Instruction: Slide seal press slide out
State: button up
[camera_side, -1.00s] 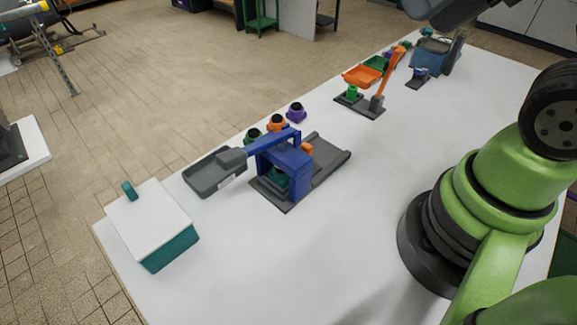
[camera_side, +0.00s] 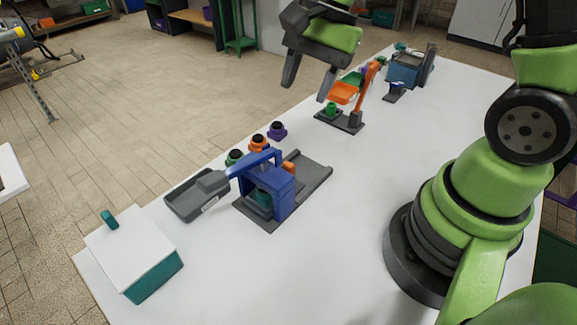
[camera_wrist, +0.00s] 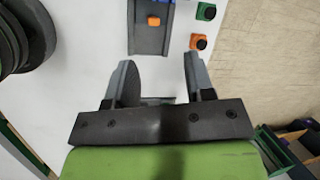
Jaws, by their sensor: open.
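The seal press (camera_side: 270,188) is a blue frame on a dark grey base, standing on the white table. A teal part (camera_side: 261,197) shows inside the frame. A grey slide track (camera_side: 312,176) runs out to the back right, with an orange knob (camera_side: 289,167) close against the frame. The knob also shows in the wrist view (camera_wrist: 153,20), above my fingers. My gripper (camera_side: 307,90) is open and empty, in the air to the upper right of the press.
Green, orange (camera_side: 258,143) and purple (camera_side: 277,130) black-topped pieces stand behind the press. A grey tray (camera_side: 178,207) is left of it, with a white-lidded teal box (camera_side: 150,283) further front. An orange lever stand (camera_side: 367,85) stands behind.

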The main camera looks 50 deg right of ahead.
aim_at(290, 162)
jog(key=f+m, duration=0.1)
jog(key=f, duration=0.4)
jog(key=w+a+f+m+g, duration=0.1)
jog(key=f, duration=0.5)
jog(key=a+f+m, duration=0.1)
jog(key=f, duration=0.5)
jog(key=shift+w+a+f+m+g+y, duration=0.15)
jog(key=shift+w+a+m+g+y, duration=0.15)
jog(key=shift+m+y, duration=0.1)
jog(key=shift+c, duration=0.5)
